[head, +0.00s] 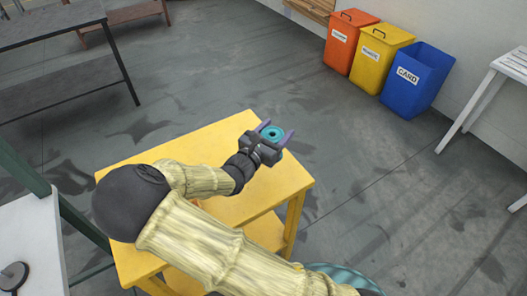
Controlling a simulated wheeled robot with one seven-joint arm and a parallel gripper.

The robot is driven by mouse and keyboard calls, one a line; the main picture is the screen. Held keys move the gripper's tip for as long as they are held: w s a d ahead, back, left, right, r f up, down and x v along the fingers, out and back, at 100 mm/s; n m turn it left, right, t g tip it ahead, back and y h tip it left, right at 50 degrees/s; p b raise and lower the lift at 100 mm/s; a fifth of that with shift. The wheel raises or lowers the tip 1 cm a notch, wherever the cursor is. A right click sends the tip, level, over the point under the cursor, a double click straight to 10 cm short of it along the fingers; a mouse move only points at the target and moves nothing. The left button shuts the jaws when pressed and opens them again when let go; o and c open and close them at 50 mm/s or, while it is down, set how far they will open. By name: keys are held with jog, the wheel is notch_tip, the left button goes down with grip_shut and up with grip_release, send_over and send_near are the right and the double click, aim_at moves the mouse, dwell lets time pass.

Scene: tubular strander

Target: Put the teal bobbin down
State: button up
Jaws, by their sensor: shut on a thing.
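The teal bobbin (272,132) is a small round spool with a dark hole in its middle, seen in the head view. My gripper (274,136) is shut on it, with one purple finger on each side. The gripper and bobbin are over the far right part of a yellow table (140,172). I cannot tell whether the bobbin touches the tabletop or is held above it. My arm hides much of the table's near part.
An orange bin (346,48), a yellow bin (376,62) and a blue bin (414,85) stand by the wall. A dark table (45,95) is at the upper left, a white slatted table (512,64) at the right. A teal round thing (345,276) shows below my arm. The yellow tabletop's far left is bare.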

jog(key=shift+w+f, duration=0.1)
jog(key=shift+f, duration=1.8)
jog(key=shift+f, duration=1.9)
jog(key=shift+f, duration=0.15)
jog(key=o, duration=1)
